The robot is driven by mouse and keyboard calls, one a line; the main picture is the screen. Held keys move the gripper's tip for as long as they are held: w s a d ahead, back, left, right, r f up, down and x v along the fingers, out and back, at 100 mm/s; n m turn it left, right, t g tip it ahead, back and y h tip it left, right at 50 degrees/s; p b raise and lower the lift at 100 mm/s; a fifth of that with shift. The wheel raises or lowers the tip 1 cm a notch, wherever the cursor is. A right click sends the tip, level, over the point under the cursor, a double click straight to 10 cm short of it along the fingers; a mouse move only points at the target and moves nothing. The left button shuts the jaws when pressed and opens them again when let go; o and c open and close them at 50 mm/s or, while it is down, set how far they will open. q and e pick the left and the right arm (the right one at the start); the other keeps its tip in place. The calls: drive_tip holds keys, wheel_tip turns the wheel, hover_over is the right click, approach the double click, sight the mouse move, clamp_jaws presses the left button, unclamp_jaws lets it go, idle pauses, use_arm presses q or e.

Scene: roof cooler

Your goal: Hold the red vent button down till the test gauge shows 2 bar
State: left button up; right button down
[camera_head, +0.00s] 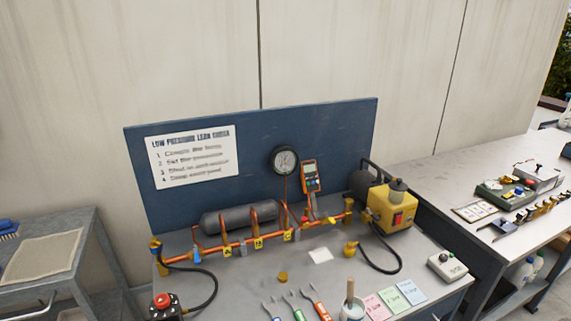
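A round dark-rimmed gauge (284,161) is mounted on the blue back panel, above the copper pipework; its needle and numbers are too small to read. A red round button (162,300) sits on a dark housing at the front left of the bench, with a black hose curving near it to the left end of the pipe. Nothing touches the button from above. I cannot tell from here whether it is the vent button. Neither of my grippers shows in the head view.
An orange handheld meter (310,176) hangs beside the gauge. A grey cylinder (240,218) lies behind the copper pipe (270,239). A yellow pump (391,208) with a red switch stands right.

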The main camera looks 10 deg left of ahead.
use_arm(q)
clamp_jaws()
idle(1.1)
